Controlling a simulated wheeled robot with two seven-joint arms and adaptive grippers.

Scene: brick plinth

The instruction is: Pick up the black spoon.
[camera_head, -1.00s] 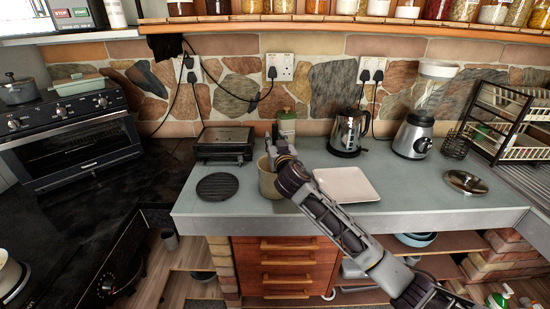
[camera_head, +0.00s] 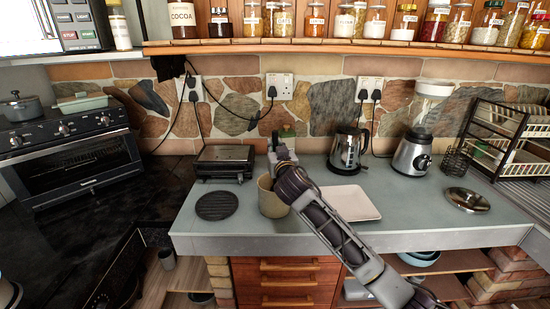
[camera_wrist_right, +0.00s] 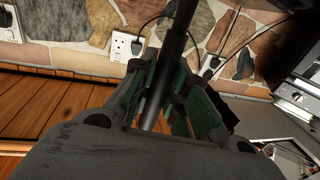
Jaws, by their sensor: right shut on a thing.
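The black spoon (camera_wrist_right: 168,65) shows in the right wrist view as a dark rod running from the top edge down between my right gripper's green-padded fingers. My right gripper (camera_wrist_right: 160,100) is shut on it. In the head view my right gripper (camera_head: 280,157) is above the beige pot (camera_head: 271,198) on the grey counter (camera_head: 240,228). The spoon cannot be made out in the head view. My left gripper is in neither view.
A black grill (camera_head: 225,160) and a round dark trivet (camera_head: 216,206) are left of the pot. A pale square plate (camera_head: 355,203) lies to its right, partly behind my arm. A kettle (camera_head: 346,151) and a blender (camera_head: 412,153) stand farther right. A jar shelf (camera_head: 330,45) runs above.

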